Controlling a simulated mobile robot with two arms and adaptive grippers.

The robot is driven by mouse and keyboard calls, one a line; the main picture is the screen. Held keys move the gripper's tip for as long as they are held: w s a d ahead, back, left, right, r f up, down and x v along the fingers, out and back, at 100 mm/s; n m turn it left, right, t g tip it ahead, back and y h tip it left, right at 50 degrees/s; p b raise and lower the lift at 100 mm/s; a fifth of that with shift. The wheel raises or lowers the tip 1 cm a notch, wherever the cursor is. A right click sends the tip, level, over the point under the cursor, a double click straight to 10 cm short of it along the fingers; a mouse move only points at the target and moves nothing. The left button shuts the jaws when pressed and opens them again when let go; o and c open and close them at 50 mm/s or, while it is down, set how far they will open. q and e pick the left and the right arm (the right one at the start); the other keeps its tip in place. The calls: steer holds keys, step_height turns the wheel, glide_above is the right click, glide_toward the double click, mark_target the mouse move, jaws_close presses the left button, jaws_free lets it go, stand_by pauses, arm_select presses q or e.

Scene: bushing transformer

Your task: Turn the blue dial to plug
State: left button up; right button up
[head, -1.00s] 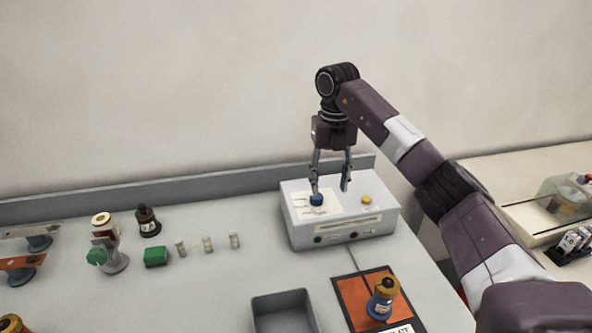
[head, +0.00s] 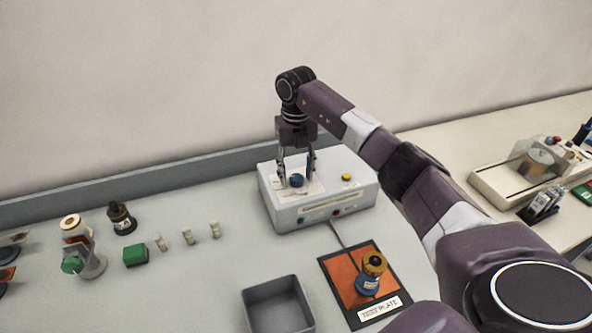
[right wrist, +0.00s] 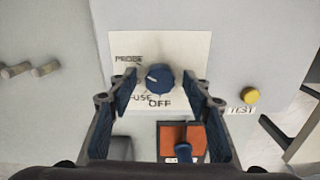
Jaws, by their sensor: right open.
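The blue dial (head: 297,181) sits on the top of a white tester box (head: 318,209). In the right wrist view the dial (right wrist: 159,78) has a pale mark on its left side, with printed labels to its left and below; "FUSE" and "OFF" are legible. My right gripper (head: 296,184) is open and points down, one finger on each side of the dial. In the right wrist view small gaps show between the fingers (right wrist: 160,84) and the dial. My left gripper is not in view.
A yellow button (head: 346,177) is on the box to the right of the dial. Several small parts stand to the left.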

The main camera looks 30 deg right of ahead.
steer(key=shift+s, duration=0.1)
steer(key=shift+f, duration=0.1)
steer(key=c, duration=1.2)
steer(key=shift+o, duration=0.2)
steer(key=n+b, duration=0.1)
steer(key=n, duration=0.2)
steer(key=shift+n, duration=0.3)
steer(key=shift+n+b, duration=0.8)
steer(key=shift+n, duration=1.3)
steer(key=o, duration=1.2)
steer(key=shift+c, duration=0.2)
